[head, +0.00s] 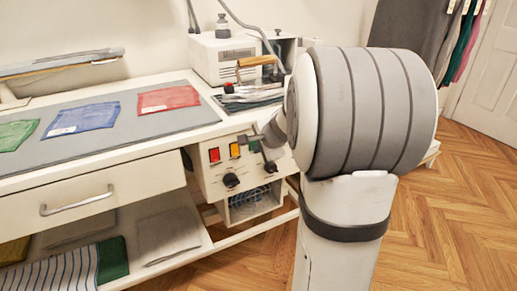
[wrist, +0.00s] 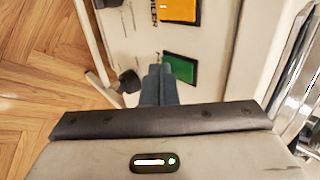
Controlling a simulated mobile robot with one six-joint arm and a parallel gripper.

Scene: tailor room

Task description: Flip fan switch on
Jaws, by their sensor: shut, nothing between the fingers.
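A white control panel (head: 205,172) under the table's right end carries a red switch (head: 214,155), an orange switch (head: 235,150) and a green switch (head: 254,147). In the wrist view the orange switch (wrist: 179,10) is at the top and the green switch (wrist: 184,68) is lower, right beside my fingertips. My gripper (wrist: 158,69) is shut and empty, and its fingers overlap the green switch's left edge. I cannot tell whether they touch it. Part of a printed label shows beside the orange switch; no label on the green one is readable.
Black knobs (head: 231,180) stick out below the switches; one (wrist: 129,81) is close left of my fingers. The worktable (head: 75,115) holds coloured cloths, with a drawer (head: 85,205) beneath. A white machine (head: 222,58) stands on its right end. Open wooden floor (head: 460,220) lies right.

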